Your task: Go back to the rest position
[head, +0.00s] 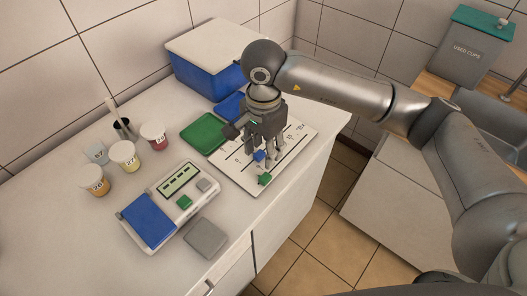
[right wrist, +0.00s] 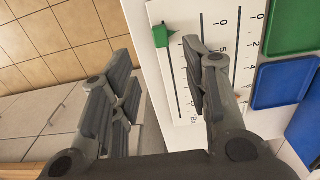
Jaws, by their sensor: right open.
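My right gripper (head: 260,160) hangs over a white board (head: 230,178) printed with scale lines and numbers. In the right wrist view its two fingers (right wrist: 158,62) stand wide apart with nothing held between them. A small green piece (head: 264,179) sits near the board's front edge, just beyond the fingertips; it also shows in the right wrist view (right wrist: 162,36). A small blue piece (head: 259,156) shows beside the fingers in the head view; the fingers partly hide it. My left gripper is not in view.
A green tray (head: 204,132) and a blue tray (head: 229,106) lie beside the board. A blue box with a white lid (head: 215,42) stands behind. Labelled cups (head: 124,156) and a device with a blue pad (head: 148,221) are at left. A used-cups bin (head: 468,55) stands at right.

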